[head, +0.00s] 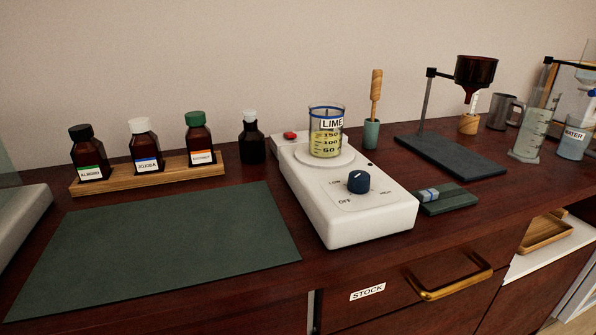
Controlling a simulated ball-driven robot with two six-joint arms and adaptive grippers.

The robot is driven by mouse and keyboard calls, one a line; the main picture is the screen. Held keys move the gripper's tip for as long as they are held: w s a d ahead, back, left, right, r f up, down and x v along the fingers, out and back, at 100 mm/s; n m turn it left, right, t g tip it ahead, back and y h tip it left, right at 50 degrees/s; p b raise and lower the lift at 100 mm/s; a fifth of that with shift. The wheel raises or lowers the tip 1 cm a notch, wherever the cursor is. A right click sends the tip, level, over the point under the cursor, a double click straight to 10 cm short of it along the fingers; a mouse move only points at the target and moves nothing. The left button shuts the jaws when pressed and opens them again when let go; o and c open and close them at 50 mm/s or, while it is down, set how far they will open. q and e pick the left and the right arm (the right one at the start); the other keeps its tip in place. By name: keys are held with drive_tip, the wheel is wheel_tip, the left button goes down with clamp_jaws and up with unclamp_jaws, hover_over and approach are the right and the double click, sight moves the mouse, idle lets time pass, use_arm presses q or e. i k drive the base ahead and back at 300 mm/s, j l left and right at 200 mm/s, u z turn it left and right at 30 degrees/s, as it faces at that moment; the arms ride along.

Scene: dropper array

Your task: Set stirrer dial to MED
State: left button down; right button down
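The white stirrer (318,200) stands on the dark wooden counter in the middle of the head view. Its dark blue dial (359,182) is on the sloped front face, with the labels OFF, LOW and HIGH readable around it. A MED label cannot be made out, and the dial's pointer direction is too small to tell for sure. A glass beaker (326,132) labelled LIME, with yellowish liquid, stands on the stirrer's round plate. Neither of my grippers is in view.
A green mat (160,252) lies clear at the left. Several bottles stand behind it, some on a wooden rack (150,175). A dark block (447,199) lies right of the stirrer. A funnel stand (450,156) and a measuring cylinder (533,135) are farther right.

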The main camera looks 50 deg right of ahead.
sight(359, 181)
drive_tip(key=z, duration=1.65)
